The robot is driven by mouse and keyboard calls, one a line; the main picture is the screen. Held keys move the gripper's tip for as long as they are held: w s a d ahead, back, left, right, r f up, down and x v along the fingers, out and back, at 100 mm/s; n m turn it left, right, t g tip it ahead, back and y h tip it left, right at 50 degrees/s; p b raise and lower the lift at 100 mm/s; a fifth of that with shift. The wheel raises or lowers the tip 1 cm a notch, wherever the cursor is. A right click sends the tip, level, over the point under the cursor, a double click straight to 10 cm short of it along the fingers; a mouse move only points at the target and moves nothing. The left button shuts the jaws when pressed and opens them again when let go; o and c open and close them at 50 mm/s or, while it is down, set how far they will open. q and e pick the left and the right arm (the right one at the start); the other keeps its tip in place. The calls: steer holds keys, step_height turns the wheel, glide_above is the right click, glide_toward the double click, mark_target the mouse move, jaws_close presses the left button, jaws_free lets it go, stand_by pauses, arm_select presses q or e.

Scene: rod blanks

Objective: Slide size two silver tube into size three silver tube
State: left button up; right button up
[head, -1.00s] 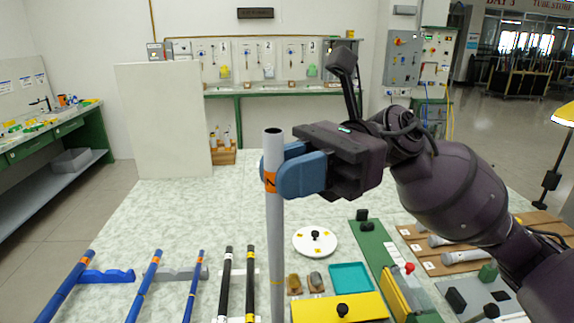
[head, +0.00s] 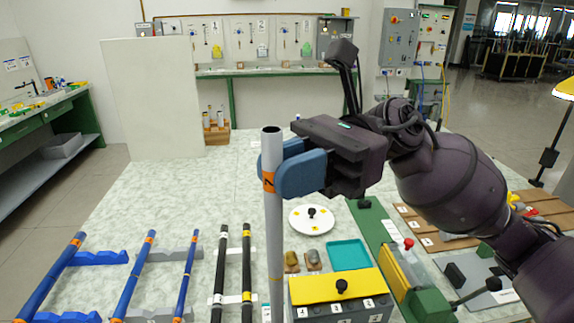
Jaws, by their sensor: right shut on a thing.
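A long silver tube (head: 274,230) stands upright in front of me, with an open dark top end and an orange band near the top. The band carries a sideways mark that looks like a 2. My right gripper (head: 273,172) is shut on this tube just below its top, blue fingers around it. The tube's lower end runs down past the grey box and I cannot tell what it touches. No size three silver tube shows clearly; my right arm covers much of the wooden rack (head: 411,222) at the right. My left gripper is not in view.
Blue tubes (head: 138,270) and black tubes (head: 220,270) lie on holders at the left. A yellow-topped grey box (head: 318,289), teal tray (head: 348,255), white disc (head: 327,227) and green fixture (head: 426,304) stand at the right. The table's back left (head: 190,195) is clear.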

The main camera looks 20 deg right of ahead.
arm_select(q)
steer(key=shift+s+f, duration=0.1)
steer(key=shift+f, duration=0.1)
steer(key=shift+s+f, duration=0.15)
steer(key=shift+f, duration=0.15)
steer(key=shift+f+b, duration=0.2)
steer(key=shift+b, duration=0.1)
stand_by(1.0)
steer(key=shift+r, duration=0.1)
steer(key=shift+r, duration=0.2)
stand_by(0.4)
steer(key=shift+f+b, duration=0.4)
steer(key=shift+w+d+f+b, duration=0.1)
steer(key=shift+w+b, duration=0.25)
steer(key=shift+b, duration=0.1)
stand_by(0.4)
